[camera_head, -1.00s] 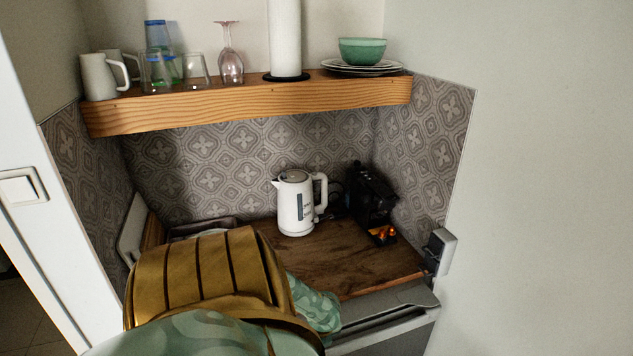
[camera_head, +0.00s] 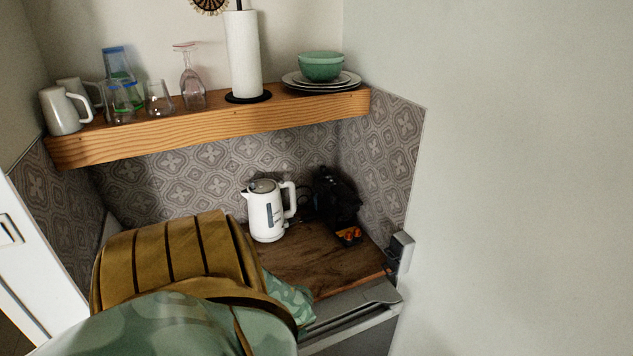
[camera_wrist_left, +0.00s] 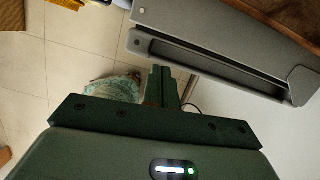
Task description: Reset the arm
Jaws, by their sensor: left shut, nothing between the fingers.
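My left gripper (camera_wrist_left: 163,86) shows in the left wrist view with its two dark green fingers together and nothing between them. It points toward a grey appliance front (camera_wrist_left: 215,55) with a long recess, and I cannot tell the gap to it. In the head view my mustard and green arm fills the lower left, and the gripper itself is hidden. My right gripper is in neither view.
A white kettle (camera_head: 266,211) and a black coffee machine (camera_head: 336,198) stand on the wooden counter (camera_head: 318,262). A wooden shelf (camera_head: 215,124) above holds mugs, glasses, a paper roll (camera_head: 243,56) and a green bowl (camera_head: 320,66). Tiled floor (camera_wrist_left: 55,60) is below.

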